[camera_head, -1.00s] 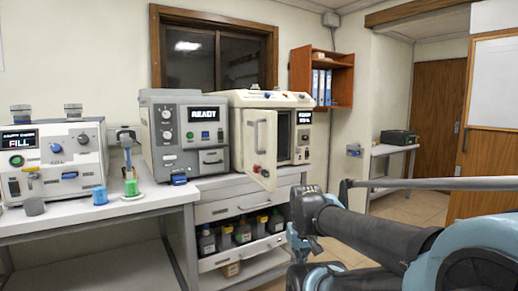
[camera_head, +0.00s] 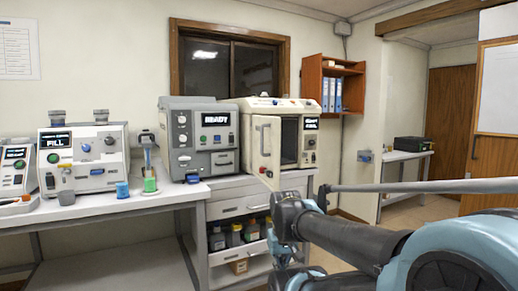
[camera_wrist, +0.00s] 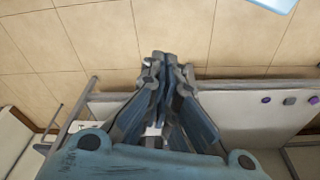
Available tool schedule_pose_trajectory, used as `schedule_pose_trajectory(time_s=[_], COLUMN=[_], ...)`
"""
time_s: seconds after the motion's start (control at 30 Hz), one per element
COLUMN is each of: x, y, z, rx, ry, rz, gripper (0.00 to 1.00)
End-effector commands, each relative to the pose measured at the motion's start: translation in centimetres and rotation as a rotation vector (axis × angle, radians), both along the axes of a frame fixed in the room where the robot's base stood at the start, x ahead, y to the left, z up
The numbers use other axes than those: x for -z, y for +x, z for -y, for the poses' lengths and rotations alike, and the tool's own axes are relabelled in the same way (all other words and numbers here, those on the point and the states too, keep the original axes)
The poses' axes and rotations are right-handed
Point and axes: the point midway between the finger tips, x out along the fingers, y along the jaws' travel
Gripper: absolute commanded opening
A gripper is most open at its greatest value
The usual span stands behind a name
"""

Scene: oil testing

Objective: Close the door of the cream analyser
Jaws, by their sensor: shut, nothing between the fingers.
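The cream analyser (camera_head: 308,107) stands on the bench at the right end of the row, in the head view. Its door (camera_head: 265,152) is open, swung out towards me at the left of the dark chamber (camera_head: 289,140). The door carries an upright handle (camera_head: 263,139) and a red knob low down. My gripper shows in the wrist view (camera_wrist: 168,58), fingers shut together and empty, above the tiled floor. In the head view my arm's end is low, in front of the bench and below the analyser. It is apart from the door; the fingertips there are unclear.
A grey READY machine (camera_head: 200,137) stands close left of the analyser. Further left are a FILL machine (camera_head: 85,158) and small blue and green containers. An open drawer with bottles (camera_head: 235,236) is below the analyser. Floor is free at the right.

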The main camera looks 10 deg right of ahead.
Motion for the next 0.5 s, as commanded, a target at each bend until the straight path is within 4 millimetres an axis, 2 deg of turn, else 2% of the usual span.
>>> schedule_pose_trajectory(time_s=[0.2, 0.3, 0.37, 0.47, 0.5], x=[0.0, -1.4, -2.7, -6.2, -7.9], y=[0.0, -0.5, 0.2, 2.0, 2.9], z=[0.0, 0.0, -0.1, -0.2, -0.2], rx=[0.001, 0.021, 0.052, 0.14, 0.187], ry=[0.0, 0.0, 0.0, -0.006, -0.009], rz=[0.0, 0.007, 0.001, -0.014, -0.021], gripper=[0.0, 0.0, 0.0, 0.0, 0.0])
